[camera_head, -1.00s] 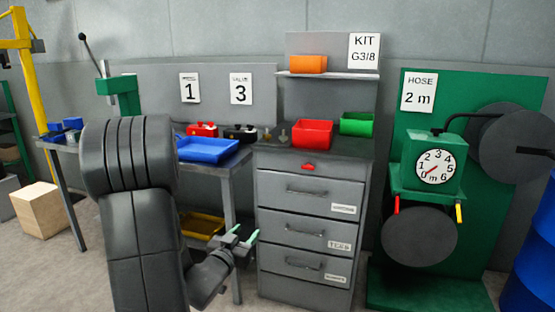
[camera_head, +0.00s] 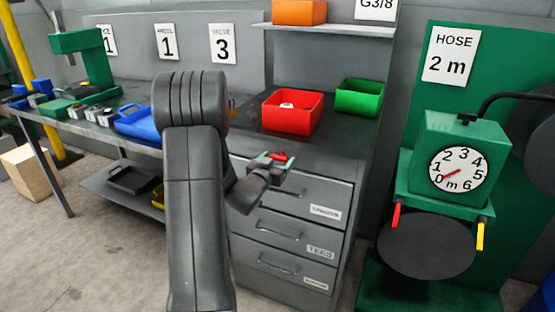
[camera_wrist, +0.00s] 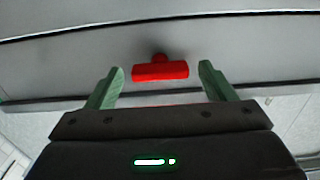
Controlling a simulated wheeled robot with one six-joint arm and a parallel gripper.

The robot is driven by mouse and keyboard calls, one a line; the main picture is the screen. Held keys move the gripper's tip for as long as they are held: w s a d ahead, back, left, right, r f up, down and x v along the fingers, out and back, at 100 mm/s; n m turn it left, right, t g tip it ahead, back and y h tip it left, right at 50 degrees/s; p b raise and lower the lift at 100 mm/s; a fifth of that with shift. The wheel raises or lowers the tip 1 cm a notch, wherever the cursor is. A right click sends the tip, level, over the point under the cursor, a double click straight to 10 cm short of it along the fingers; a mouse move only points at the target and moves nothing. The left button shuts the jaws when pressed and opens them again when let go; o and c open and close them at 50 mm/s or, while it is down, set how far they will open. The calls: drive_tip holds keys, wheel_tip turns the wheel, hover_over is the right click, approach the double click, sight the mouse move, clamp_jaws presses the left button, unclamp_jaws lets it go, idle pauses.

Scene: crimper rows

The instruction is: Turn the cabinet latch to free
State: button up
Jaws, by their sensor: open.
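The red cabinet latch (camera_wrist: 160,71) is a short bar on a round pivot, on the grey cabinet's front. In the wrist view the bar lies about level, between and just beyond my fingertips, and no contact shows. My gripper (camera_wrist: 161,76) is open, with one green finger on each side of the latch. In the head view the latch (camera_head: 279,156) shows small, at the top of the drawer cabinet (camera_head: 347,190), with my gripper (camera_head: 272,161) right in front of it. My arm hides part of the cabinet's left side.
A red bin (camera_head: 292,112) and a green bin (camera_head: 359,97) stand on the cabinet top. To the right is a green hose stand with a dial (camera_head: 459,170). To the left is a workbench with a blue tray (camera_head: 138,122). Grey floor lies in front.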

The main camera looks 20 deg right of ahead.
drive_tip(key=shift+w+d, duration=0.15)
drive_tip(key=shift+r, duration=0.1)
drive_tip(key=c, duration=1)
